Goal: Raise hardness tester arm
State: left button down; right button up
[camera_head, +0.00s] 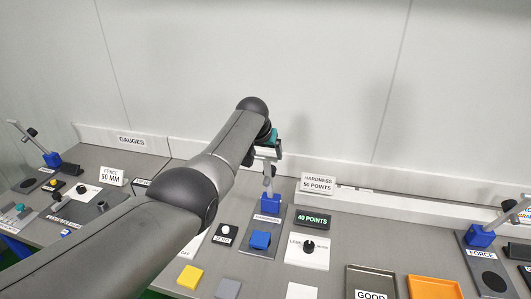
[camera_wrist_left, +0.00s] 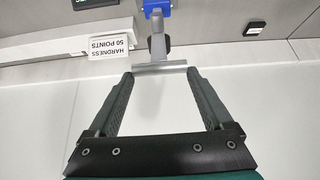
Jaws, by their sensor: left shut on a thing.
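The hardness tester (camera_head: 271,203) stands in the middle of the bench, with a blue hinge block on a grey plate. Its grey lever arm (camera_head: 267,183) points up from the block; it also shows in the left wrist view (camera_wrist_left: 157,45), ending in a crossbar (camera_wrist_left: 160,67). My left gripper (camera_head: 268,153) is at the top of the arm, shut on the crossbar, which spans its fingertips in the left wrist view (camera_wrist_left: 160,75). A blue block (camera_head: 260,240) sits on the tester's plate. The green display (camera_head: 313,219) reads 40 POINTS. My right gripper is not in view.
A sign (camera_head: 317,184) reading HARDNESS 50 POINTS stands behind. A black knob (camera_head: 308,246) is right of the tester. A GOOD tray (camera_head: 357,270) and an orange tray (camera_head: 434,288) lie front right. The force tester (camera_head: 481,236) is far right. My left arm hides part of the bench.

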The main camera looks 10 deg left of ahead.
pick_arm(q)
jog(key=shift+w+r, duration=0.15)
jog(key=shift+r, duration=0.1)
jog(key=shift+c, duration=0.5)
grip_release()
jog(key=shift+o, duration=0.5)
jog(key=shift+f, duration=0.15)
jog(key=p+v, duration=0.1)
jog(key=v, duration=1.4)
